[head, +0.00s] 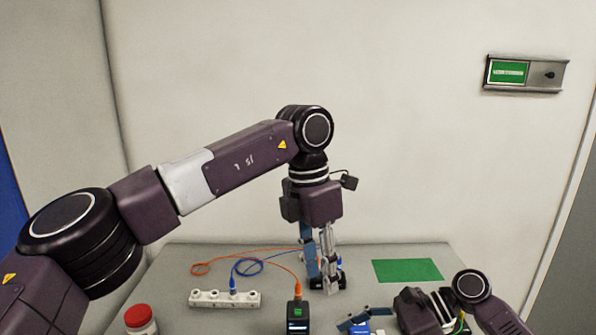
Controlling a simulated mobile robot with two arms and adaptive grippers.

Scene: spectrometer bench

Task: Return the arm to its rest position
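My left arm reaches in from the left and bends down over the bench (400,262). Its gripper (328,283) points down at the middle of the bench, close to the surface. Its fingers look close to each other, and a small blue and orange piece (340,264) shows beside them; whether they grip it is unclear. My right gripper (358,320) is low at the lower right, reaching leftward over the front of the bench. Its fingertips are partly hidden, so its opening is unclear.
A white strip with sockets (210,299) holds a blue plug, with blue and orange cables (232,256) behind. A black device (298,321) with an orange plug stands at the front. A red-lidded jar (139,318) is at left. A green mat (407,271) lies clear at right.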

